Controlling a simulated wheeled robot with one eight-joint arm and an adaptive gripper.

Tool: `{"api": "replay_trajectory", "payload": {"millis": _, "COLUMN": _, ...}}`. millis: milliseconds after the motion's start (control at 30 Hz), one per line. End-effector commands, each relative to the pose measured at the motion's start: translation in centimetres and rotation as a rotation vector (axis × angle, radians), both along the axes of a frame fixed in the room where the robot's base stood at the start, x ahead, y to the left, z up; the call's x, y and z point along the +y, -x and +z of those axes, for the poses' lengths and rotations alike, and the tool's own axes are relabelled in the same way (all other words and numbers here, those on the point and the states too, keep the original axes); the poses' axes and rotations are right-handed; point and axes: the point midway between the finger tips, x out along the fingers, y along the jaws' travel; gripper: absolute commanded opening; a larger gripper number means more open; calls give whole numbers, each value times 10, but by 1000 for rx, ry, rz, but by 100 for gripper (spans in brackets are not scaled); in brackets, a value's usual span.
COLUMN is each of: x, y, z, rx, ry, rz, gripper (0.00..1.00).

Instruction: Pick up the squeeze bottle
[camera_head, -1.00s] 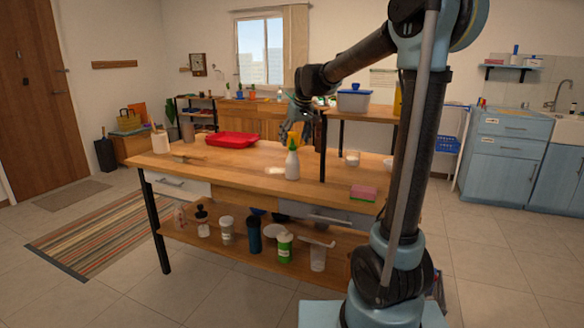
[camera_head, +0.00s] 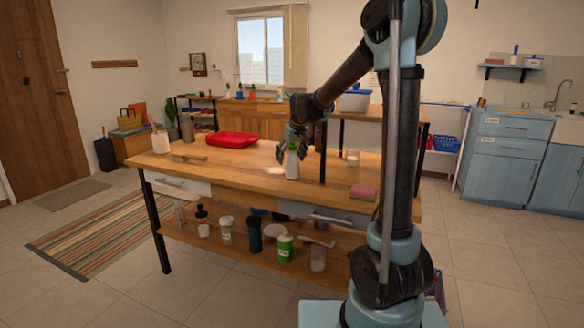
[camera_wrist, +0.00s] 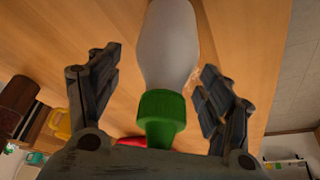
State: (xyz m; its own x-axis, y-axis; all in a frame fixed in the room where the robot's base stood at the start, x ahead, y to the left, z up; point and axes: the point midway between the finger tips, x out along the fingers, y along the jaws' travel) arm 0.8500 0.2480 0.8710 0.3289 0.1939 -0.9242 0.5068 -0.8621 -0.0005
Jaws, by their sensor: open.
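The squeeze bottle (camera_head: 292,166) stands upright on the wooden table. It has a white body and a green cap. In the wrist view the bottle (camera_wrist: 167,45) shows its white body at the top and its green collar (camera_wrist: 161,112) lower down. My gripper (camera_head: 292,150) is at the bottle's upper part. In the wrist view my gripper (camera_wrist: 160,88) is open, with one dark finger on each side of the bottle and a visible gap on both sides. The bottle's tip is hidden behind the gripper.
A red tray (camera_head: 232,139) lies at the table's back left. A white container (camera_head: 160,141) stands at the left end. A pink sponge (camera_head: 363,192) and a small white cup (camera_head: 352,158) are to the right. A dark shelf post (camera_head: 323,152) stands close right of the bottle.

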Motion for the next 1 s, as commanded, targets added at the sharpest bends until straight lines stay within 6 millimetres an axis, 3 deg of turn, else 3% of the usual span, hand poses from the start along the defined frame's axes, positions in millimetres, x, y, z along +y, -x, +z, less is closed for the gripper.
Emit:
{"api": "replay_trajectory", "payload": {"millis": 167, "x": 0, "y": 0, "z": 0, "rx": 0, "ry": 0, "rz": 0, "gripper": 73}}
{"api": "replay_trajectory", "payload": {"millis": 400, "x": 0, "y": 0, "z": 0, "rx": 0, "ry": 0, "rz": 0, "gripper": 18}}
{"api": "replay_trajectory", "payload": {"millis": 767, "x": 1, "y": 0, "z": 3, "rx": 0, "ry": 0, "rz": 1, "gripper": 17}}
{"api": "replay_trajectory", "payload": {"millis": 1000, "x": 1, "y": 1, "z": 30, "rx": 0, "ry": 0, "rz": 2, "gripper": 17}}
